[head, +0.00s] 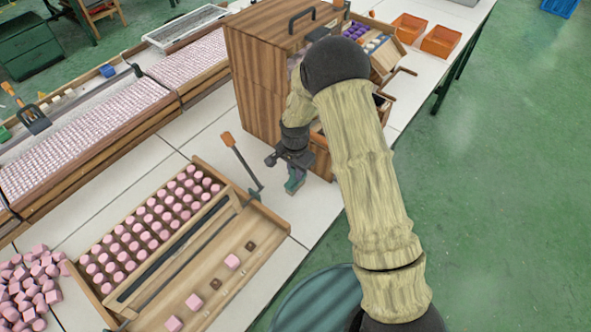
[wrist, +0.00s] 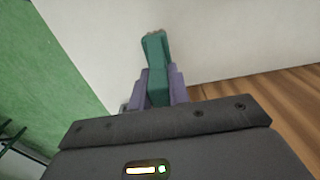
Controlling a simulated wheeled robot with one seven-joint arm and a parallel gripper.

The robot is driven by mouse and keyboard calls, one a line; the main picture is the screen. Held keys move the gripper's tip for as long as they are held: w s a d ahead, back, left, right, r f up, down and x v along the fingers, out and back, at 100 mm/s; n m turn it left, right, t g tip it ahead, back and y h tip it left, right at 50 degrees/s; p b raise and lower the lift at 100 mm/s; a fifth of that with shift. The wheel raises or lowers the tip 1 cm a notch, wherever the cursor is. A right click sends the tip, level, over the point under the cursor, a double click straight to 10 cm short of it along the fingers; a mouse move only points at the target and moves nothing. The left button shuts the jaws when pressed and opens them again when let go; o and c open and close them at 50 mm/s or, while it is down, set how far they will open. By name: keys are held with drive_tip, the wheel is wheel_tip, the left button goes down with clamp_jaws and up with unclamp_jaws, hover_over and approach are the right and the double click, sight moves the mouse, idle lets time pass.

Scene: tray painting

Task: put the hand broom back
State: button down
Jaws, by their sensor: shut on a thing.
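My gripper (head: 291,168) is shut on the hand broom, a small green thing. The hand broom (head: 295,184) hangs below the fingers, beside the front of the wooden cabinet and above the white table's edge. In the wrist view the broom (wrist: 154,50) stands out between the two purple-grey fingers of my gripper (wrist: 158,88). Its far end looks tan. The rest of it is hidden by the fingers. I cannot tell whether it touches the table.
The wooden cabinet (head: 259,82) stands close behind my gripper. A wooden tray (head: 268,213) with pink pieces lies front left, and an orange-handled tool (head: 240,160) leans at its corner. Orange bins (head: 440,41) sit at the back right. Bare white table (head: 317,205) lies between tray and cabinet.

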drive_tip(key=shift+f, duration=0.2)
drive_tip(key=c, duration=1.3)
unclamp_jaws()
drive_tip(key=shift+r, duration=0.1)
wheel_tip(320, 180, up, 12)
drive_tip(key=shift+r+b, duration=0.15)
drive_tip(key=shift+b, duration=0.8)
